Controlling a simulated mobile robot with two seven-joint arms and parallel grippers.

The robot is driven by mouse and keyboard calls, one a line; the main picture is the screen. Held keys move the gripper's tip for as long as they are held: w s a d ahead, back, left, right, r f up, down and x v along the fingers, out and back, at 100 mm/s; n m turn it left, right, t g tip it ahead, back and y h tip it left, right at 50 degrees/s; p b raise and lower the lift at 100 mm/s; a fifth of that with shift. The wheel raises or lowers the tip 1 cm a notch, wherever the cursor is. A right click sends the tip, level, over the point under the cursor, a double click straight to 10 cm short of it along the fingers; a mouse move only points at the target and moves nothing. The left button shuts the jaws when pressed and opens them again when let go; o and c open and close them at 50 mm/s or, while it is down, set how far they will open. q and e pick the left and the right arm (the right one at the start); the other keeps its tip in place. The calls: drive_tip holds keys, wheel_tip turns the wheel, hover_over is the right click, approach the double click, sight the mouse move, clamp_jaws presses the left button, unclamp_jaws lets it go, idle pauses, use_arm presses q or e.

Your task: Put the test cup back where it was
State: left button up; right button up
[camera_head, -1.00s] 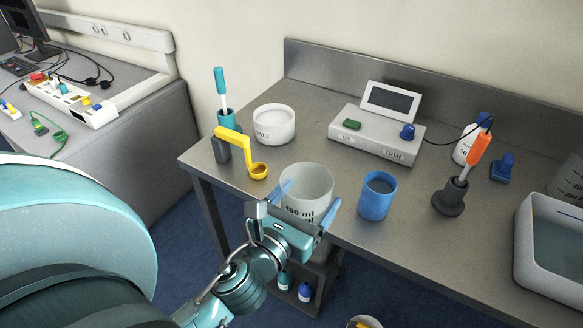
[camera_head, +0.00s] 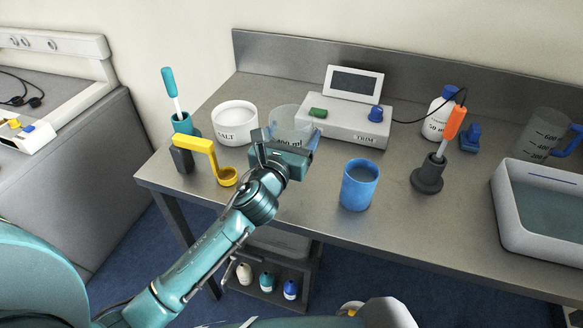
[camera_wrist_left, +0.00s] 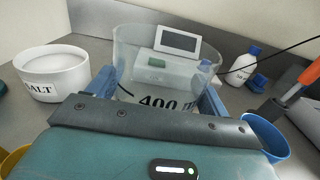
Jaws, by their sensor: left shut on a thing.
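My left gripper (camera_head: 296,150) is shut on a clear cup marked 400 ml (camera_head: 288,119). The cup is upright over the bench between the salt pot and the meter; whether its base touches the bench is hidden by the gripper. In the left wrist view the clear cup (camera_wrist_left: 150,62) sits between the blue fingers, and the meter shows through its wall. A blue cup (camera_head: 359,185) stands on the bench to the right of the gripper, apart from it. My right gripper is not in view.
Left of the cup are a white salt pot (camera_head: 235,123), a yellow scoop holder (camera_head: 201,150) and a teal brush pot (camera_head: 183,124). Behind is the TRIM meter (camera_head: 345,129). Right are a probe stand (camera_head: 428,178), white bottle (camera_head: 438,118), large jug (camera_head: 540,138) and water basin (camera_head: 508,205).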

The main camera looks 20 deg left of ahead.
use_arm(q)
wheel_tip(320, 180, down, 4)
drive_tip(key=shift+r+b, duration=0.2)
drive_tip(key=shift+b, duration=0.15)
wheel_tip(320, 180, down, 2)
drive_tip(key=shift+f+b, duration=0.2)
drive_tip(key=shift+b, duration=0.35)
drive_tip(key=shift+f, duration=0.4)
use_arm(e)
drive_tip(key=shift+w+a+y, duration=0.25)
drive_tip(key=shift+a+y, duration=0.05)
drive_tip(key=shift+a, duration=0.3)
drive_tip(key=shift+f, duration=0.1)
use_arm(q)
drive_tip(key=shift+f, duration=0.25)
drive_tip(key=o, duration=1.3)
drive_tip(key=shift+r, duration=0.1)
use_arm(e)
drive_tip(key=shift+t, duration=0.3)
use_arm(q)
drive_tip(key=shift+r, duration=0.1)
